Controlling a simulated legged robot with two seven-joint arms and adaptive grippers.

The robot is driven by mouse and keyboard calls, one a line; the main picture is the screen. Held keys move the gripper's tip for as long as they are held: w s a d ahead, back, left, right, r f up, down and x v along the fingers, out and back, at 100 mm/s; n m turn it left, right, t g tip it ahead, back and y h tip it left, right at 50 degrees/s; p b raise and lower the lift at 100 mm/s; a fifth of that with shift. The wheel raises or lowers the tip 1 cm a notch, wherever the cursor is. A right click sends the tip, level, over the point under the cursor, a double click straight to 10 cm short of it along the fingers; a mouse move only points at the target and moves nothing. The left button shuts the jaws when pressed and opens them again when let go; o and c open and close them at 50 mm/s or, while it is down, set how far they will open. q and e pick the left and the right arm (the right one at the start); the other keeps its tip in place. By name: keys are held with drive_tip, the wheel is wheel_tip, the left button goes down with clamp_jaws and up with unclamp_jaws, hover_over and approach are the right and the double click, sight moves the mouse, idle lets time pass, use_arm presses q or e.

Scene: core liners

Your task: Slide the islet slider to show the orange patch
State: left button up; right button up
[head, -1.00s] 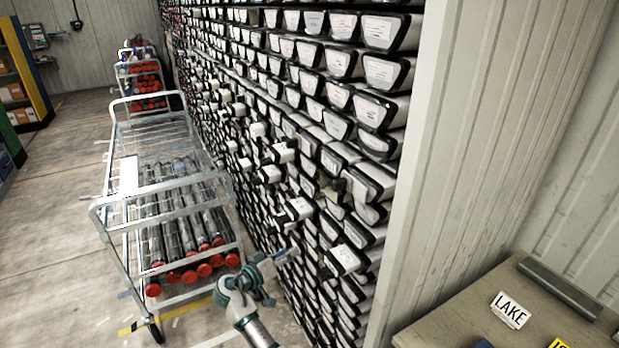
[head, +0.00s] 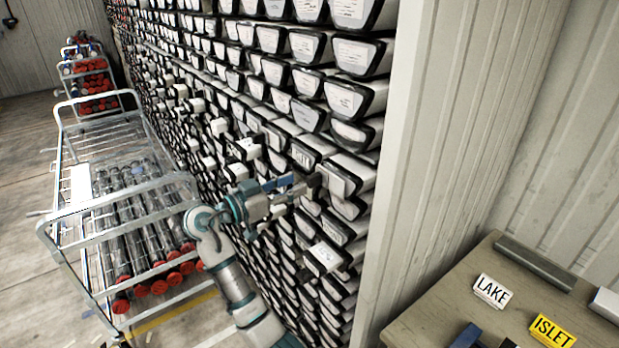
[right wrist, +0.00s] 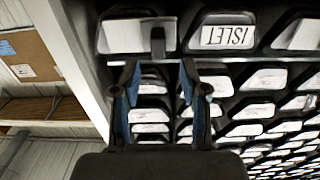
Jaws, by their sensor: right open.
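In the right wrist view, a white liner end bears an upside-down ISLET label (right wrist: 228,36). Left of it is a pale, unlettered end face (right wrist: 135,36) with a dark upright tab (right wrist: 157,42), which looks like the slider. My right gripper (right wrist: 158,72) is open, its two blue-lined fingers pointing at this tab, one on either side below it in the picture. I cannot tell whether they touch it. In the head view, my right gripper (head: 302,187) is at the rack face, partly hiding the tab. No orange patch shows. My left gripper is out of view.
The rack of liner ends (head: 270,72) fills the middle. A wall post (head: 440,140) stands close right of it. A table (head: 425,320) at lower right holds a LAKE card (head: 492,291) and a yellow ISLET card (head: 552,330). A wire trolley (head: 165,205) stands left.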

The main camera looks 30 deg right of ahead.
sight(308, 179)
drive_tip(key=shift+w+d, duration=0.15)
drive_tip(key=shift+d, duration=2.4)
clamp_jaws()
